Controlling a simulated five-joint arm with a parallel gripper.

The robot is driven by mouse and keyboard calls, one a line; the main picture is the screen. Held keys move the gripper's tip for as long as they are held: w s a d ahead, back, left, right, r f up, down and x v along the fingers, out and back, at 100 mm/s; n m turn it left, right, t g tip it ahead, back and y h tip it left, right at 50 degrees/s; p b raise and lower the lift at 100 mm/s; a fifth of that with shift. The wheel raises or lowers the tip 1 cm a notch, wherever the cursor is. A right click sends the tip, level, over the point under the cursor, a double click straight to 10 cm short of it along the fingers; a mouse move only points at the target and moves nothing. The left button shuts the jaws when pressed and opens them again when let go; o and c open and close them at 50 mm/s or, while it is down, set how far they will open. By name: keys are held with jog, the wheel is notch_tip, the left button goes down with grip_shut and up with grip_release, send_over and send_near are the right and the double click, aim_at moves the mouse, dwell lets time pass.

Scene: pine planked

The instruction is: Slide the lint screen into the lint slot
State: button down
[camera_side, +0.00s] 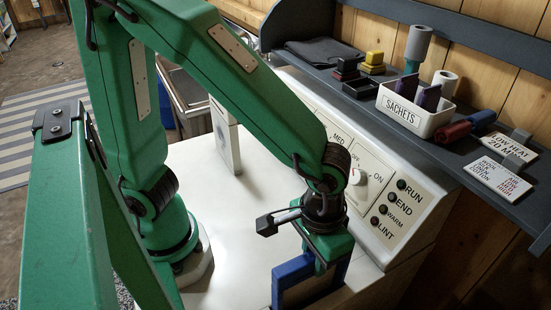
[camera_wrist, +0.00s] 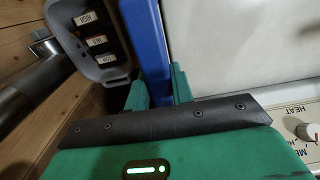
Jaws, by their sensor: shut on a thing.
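The lint screen, a blue frame (camera_side: 290,268), hangs below my gripper (camera_side: 322,262) over the front part of the white dryer top (camera_side: 225,255). Its lower part is cut off by the bottom of the side view. In the wrist view a blue bar of the screen (camera_wrist: 150,45) runs up from between the green fingers of my gripper (camera_wrist: 160,90), which is shut on it. I cannot make out the lint slot in either view. I cannot tell whether the screen's lower edge touches anything.
The sloped control panel (camera_side: 405,232) with a knob stands close right of my gripper. A dark shelf (camera_side: 440,155) behind holds a white sachet box (camera_side: 400,118) and small items. A grey holder with labelled tags (camera_wrist: 75,62) is left of the screen in the wrist view.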

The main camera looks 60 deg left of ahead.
send_over(310, 287)
notch_tip(310, 287, down, 7)
jog(key=shift+s+d, duration=0.35)
jog(key=shift+d, duration=0.1)
jog(key=shift+f, duration=2.05)
jog(key=c, duration=1.2)
grip_release()
jog(key=shift+r, duration=0.2)
jog(key=shift+r, duration=6)
